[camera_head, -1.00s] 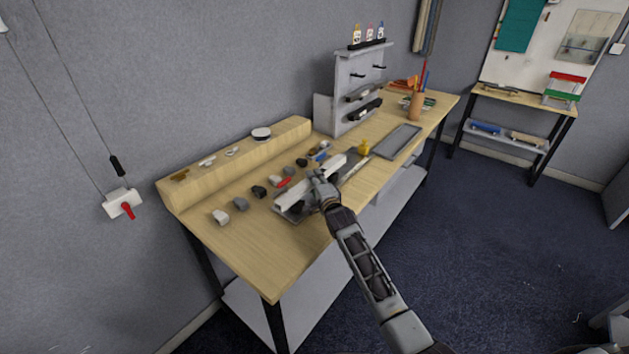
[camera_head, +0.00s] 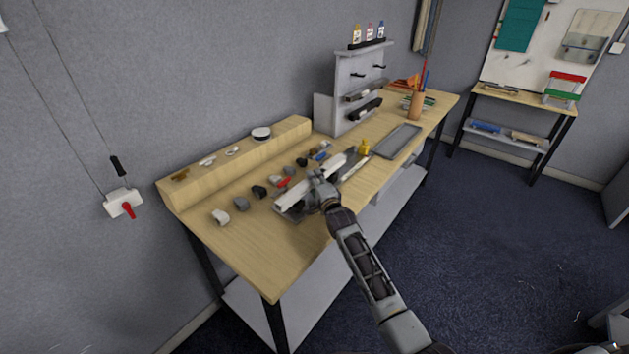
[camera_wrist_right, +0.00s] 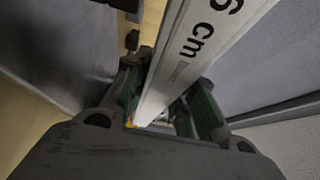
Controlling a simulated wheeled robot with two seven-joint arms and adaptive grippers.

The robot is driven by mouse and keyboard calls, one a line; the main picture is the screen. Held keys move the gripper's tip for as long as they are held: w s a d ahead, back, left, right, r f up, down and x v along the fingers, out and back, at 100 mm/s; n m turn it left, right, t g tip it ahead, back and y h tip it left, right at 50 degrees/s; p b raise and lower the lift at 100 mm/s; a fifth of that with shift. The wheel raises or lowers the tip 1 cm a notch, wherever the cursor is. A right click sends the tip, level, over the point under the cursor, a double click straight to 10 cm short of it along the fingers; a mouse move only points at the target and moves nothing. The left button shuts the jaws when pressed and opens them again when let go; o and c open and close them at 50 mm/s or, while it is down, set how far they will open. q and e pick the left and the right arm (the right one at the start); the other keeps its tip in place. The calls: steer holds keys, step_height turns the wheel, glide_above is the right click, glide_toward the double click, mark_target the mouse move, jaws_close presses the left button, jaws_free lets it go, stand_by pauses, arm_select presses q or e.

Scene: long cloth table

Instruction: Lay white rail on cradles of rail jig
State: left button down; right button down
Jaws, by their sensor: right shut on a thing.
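The white rail (camera_head: 293,196) is a long pale bar over the middle of the table. My right gripper (camera_head: 319,178) is shut on it near its middle. In the right wrist view the white rail (camera_wrist_right: 200,45) runs between the fingers of my right gripper (camera_wrist_right: 165,105) and shows printed "6 cm" lettering. The rail jig (camera_head: 290,216) is a grey base that shows beneath the rail. Rail and gripper hide most of it, and I cannot tell whether the rail touches its cradles. My left gripper is not in view.
Several grey and black pieces (camera_head: 241,203) lie left of the jig, with a red piece (camera_head: 284,183) close beside it. A grey tray (camera_head: 398,141) and a yellow object (camera_head: 364,147) are to the right. A grey rack (camera_head: 352,90) stands behind.

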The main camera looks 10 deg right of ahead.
steer(key=shift+f+b, duration=0.45)
steer(key=shift+f, duration=0.35)
stand_by(0.5)
steer(key=c, duration=1.1)
jaws_free()
steer(key=shift+s, duration=0.2)
steer(key=shift+s+d, duration=0.25)
steer(key=shift+s, duration=1.65)
steer(key=shift+s+d, duration=0.2)
steer(key=shift+s, duration=1.75)
steer(key=shift+s+d, duration=0.25)
steer(key=shift+s, duration=1.65)
